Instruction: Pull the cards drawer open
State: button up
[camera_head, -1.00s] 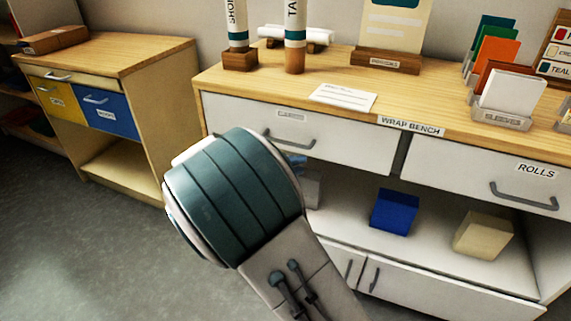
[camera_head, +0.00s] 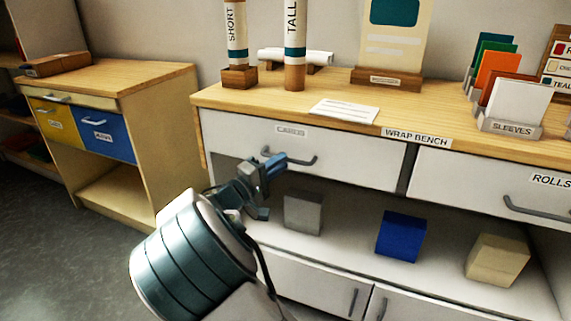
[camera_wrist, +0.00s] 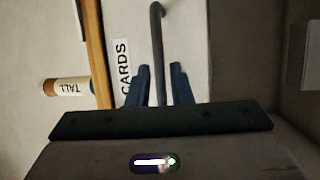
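The cards drawer (camera_head: 340,160) is the white left drawer under the bench top, flush and shut, with a small label (camera_head: 291,131). The label reads CARDS in the wrist view (camera_wrist: 123,66). Its dark grey bar handle (camera_head: 302,161) shows in front of my gripper (camera_head: 273,162), which is at the handle's left part. In the wrist view the handle (camera_wrist: 157,35) runs in between the two blue fingers of my gripper (camera_wrist: 161,68). The fingers are apart, with a gap visible on either side of the bar.
The ROLLS drawer (camera_head: 490,185) is to the right. Below, a shelf holds a grey box (camera_head: 303,212), a blue box (camera_head: 401,236) and a cream box (camera_head: 497,259). Tubes, a card and sleeves stand on the wooden top.

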jog(key=shift+x, duration=1.45)
grip_shut()
jog(key=shift+s, duration=0.15)
